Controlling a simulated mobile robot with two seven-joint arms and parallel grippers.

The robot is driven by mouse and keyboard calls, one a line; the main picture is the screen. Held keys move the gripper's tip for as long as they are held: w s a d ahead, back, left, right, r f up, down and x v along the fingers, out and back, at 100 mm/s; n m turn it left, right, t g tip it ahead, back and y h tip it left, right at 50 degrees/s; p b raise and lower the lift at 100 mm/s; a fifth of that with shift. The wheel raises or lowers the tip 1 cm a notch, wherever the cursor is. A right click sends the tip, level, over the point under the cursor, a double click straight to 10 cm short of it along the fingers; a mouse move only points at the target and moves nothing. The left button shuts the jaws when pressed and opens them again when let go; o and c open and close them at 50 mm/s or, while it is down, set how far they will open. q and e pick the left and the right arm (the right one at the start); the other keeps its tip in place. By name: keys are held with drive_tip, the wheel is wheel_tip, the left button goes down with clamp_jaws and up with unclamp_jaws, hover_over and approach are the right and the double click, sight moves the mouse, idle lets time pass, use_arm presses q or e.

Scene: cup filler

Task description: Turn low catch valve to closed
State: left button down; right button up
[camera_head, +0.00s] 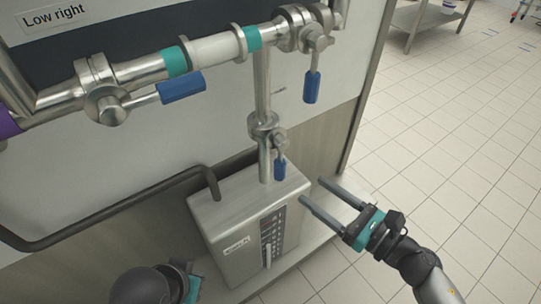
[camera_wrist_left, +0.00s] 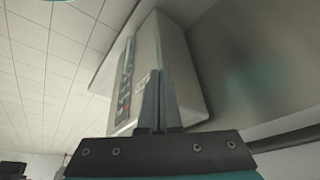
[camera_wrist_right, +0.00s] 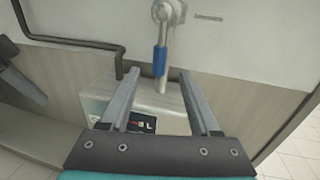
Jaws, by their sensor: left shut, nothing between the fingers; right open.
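Three valves with blue handles show in the head view. One valve (camera_head: 109,107) is on the left of the horizontal pipe, its handle (camera_head: 182,87) along the pipe. Another valve (camera_head: 316,38) is at the upper right, its handle (camera_head: 311,87) hanging down. A lower valve (camera_head: 266,126) sits on the vertical pipe, its handle (camera_head: 280,168) pointing down. That handle also shows in the right wrist view (camera_wrist_right: 160,61). None is labelled as the catch valve. My right gripper (camera_head: 311,190) is open and empty, right of the lower handle. My left gripper (camera_wrist_left: 160,75) is shut and empty.
A steel box (camera_head: 243,212) with a control panel stands under the vertical pipe. A dark bent pipe (camera_head: 110,208) runs left of it. A "Low right" sign (camera_head: 54,17) is at the upper left.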

sight(280, 160)
use_arm(q)
drive_tip(key=shift+w+d+r+t+b, duration=0.15)
drive_tip(key=shift+d+r+t+b, duration=0.1)
drive_tip(key=shift+r+b, duration=0.15)
drive_tip(key=shift+w+d+r+t+b, duration=0.15)
drive_tip(key=shift+r+t+b, duration=0.1)
drive_tip(key=shift+r, duration=0.2)
use_arm(e)
drive_tip(key=x, duration=1.4)
drive_tip(key=shift+c, duration=0.2)
clamp_jaws()
